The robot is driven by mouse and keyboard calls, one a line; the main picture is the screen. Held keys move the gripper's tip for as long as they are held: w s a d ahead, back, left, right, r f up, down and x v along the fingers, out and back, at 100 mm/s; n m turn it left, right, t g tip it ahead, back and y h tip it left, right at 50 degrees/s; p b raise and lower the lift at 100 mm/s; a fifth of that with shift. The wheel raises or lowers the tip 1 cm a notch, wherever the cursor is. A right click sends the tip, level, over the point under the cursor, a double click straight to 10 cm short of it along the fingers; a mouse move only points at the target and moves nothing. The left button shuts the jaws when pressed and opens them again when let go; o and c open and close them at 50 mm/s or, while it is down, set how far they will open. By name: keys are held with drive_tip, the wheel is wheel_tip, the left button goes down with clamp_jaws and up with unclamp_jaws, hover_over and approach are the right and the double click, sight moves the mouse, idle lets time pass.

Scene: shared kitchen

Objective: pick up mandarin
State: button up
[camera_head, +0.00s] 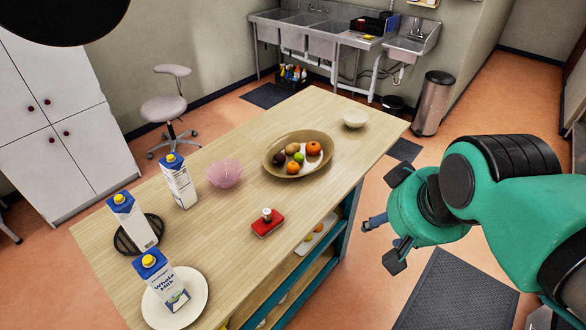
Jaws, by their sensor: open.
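A wide tan bowl (270,168) on the wooden table holds several fruits. Two are orange: a larger red-orange one (313,148) at the right and a smaller orange one (293,168) at the front. I cannot tell for sure which is the mandarin. A green fruit (298,157), a brown one (292,149) and a dark one (281,160) lie beside them. My gripper (384,219) is open and empty, its dark fingers spread. In the picture it is right of the bowl, past the table's right edge.
On the table (225,262) stand several milk cartons (179,182), a pink bowl (224,174), a red block with a white knob (268,225) and a white bowl (355,118). Sinks (325,40) and a bin (432,103) are behind. The table's front middle is clear.

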drive_tip(key=w+a+r+n+g+p, duration=0.1)
drive_tip(key=w+a+r+p, duration=0.15)
drive_tip(key=w, duration=1.05)
drive_tip(key=w+a+r+n+g+p, duration=0.1)
drive_tip(key=w+r+p, duration=0.3)
drive_tip(key=w, duration=0.9)
drive_tip(key=w+a+f+n+g+y+p, duration=0.15)
drive_tip(key=w+f, duration=0.25)
drive_tip(key=w, duration=0.5)
drive_tip(key=w+a+f+p, duration=0.1)
drive_tip(key=w+f+p, duration=0.15)
drive_tip(key=w, duration=0.55)
drive_tip(key=w+a+f+g+p, duration=0.1)
drive_tip(key=w+a+f+p, duration=0.1)
drive_tip(key=w+f, duration=0.6)
drive_tip(key=w+a+f+n+g+p, duration=0.1)
drive_tip(key=w+a+f+p, duration=0.1)
drive_tip(key=w+f, duration=0.6)
wheel_tip(320, 180, down, 8)
drive_tip(key=shift+w+a+r+p, duration=0.15)
drive_tip(key=shift+a+r+p, duration=0.1)
drive_tip(key=shift+p, duration=0.2)
drive_tip(key=shift+f+n+y, duration=0.1)
drive_tip(key=shift+n+y, duration=0.15)
drive_tip(key=p, duration=0.1)
hover_over(293, 164)
drive_tip(key=d, duration=0.1)
wheel_tip(293, 164, down, 8)
drive_tip(key=shift+f, duration=0.1)
